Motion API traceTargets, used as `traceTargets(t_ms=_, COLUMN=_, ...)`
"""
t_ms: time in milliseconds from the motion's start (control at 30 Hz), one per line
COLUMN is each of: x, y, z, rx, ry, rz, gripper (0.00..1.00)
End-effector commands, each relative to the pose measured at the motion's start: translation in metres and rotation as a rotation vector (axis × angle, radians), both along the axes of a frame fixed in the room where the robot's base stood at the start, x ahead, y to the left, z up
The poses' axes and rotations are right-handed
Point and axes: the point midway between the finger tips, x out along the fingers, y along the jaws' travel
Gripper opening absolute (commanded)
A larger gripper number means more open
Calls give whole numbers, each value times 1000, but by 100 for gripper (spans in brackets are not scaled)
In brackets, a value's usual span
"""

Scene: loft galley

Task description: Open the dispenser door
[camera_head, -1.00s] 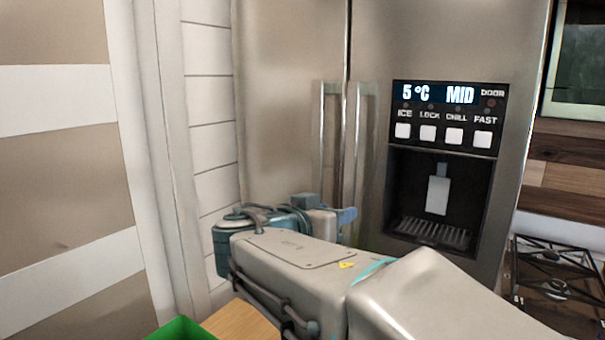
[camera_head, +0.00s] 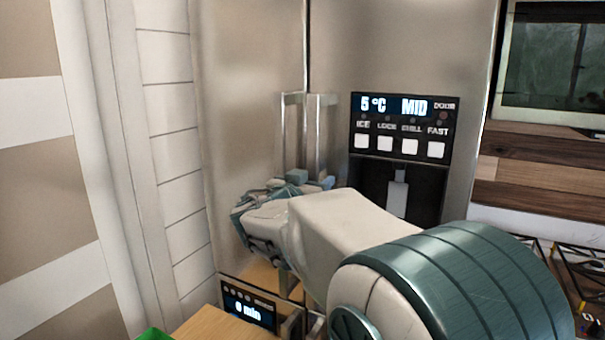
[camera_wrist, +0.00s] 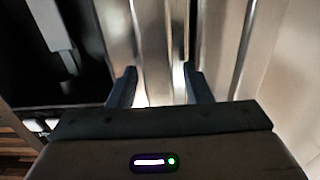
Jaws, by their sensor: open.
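The dispenser door (camera_head: 400,40) is the right steel fridge door, with a lit panel (camera_head: 400,120) and a dark dispenser recess (camera_head: 372,180). It looks closed against the left door (camera_head: 245,70). Its upright bar handle (camera_head: 320,135) stands beside the left door's handle (camera_head: 292,135). My gripper (camera_head: 314,181) is at the lower part of the handles, partly hidden by my arm. In the wrist view my gripper (camera_wrist: 160,86) is open, its two dark fingers spread. Bright vertical metal shows between and beyond them; I cannot tell whether they touch it. The recess shows at upper left there.
A lit display (camera_head: 248,305) reading "0 min" and a wooden surface (camera_head: 215,328) are low in front. A green edge (camera_head: 152,334) shows at the bottom. A slatted white wall (camera_head: 172,120) is left; a black wire rack (camera_head: 580,265) is right.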

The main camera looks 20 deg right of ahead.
Motion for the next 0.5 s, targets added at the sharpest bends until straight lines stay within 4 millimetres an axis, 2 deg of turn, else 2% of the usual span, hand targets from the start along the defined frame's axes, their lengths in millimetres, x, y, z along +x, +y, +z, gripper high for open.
traceTargets(t_ms=133, x=6, y=-8, z=0, rx=2, ry=1, rz=-1, gripper=45)
traceTargets(t_ms=400, x=6, y=-9, z=-1, rx=1, ry=1, rz=-1, gripper=45)
traceTargets(t_ms=433, x=6, y=-9, z=-1, rx=1, ry=1, rz=-1, gripper=43)
traceTargets(t_ms=500, x=6, y=-9, z=-1, rx=1, ry=1, rz=-1, gripper=23)
